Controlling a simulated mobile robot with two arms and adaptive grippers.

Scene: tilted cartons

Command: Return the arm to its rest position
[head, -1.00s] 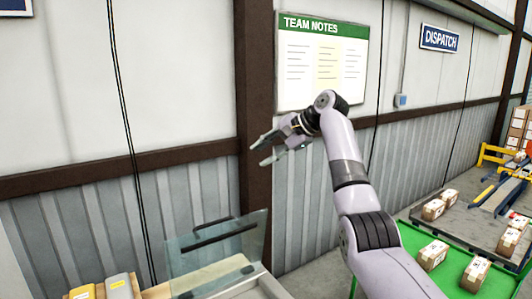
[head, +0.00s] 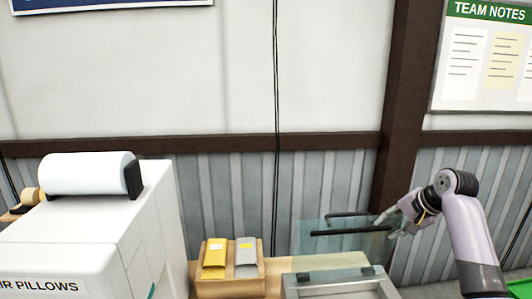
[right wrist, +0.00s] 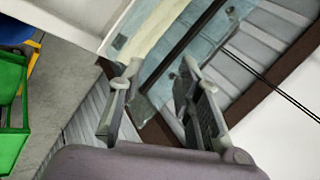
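My right gripper (head: 392,222) is at the right of the head view, with its arm coming up from the lower right corner. It appears in front of or beside a clear panel with black handles (head: 345,235); I cannot tell the gap between them. In the right wrist view the two fingers (right wrist: 152,90) stand apart with nothing between them. The gripper is open and empty. My left gripper and left arm are not in the head view.
A white machine marked "AIR PILLOWS" (head: 85,245), partly cut off, stands at the left with a white roll (head: 88,173) on top. A wooden box (head: 230,286) holds yellow and grey packets. A grey-framed unit (head: 335,278) sits beside it. Green bins (right wrist: 10,105) show in the right wrist view.

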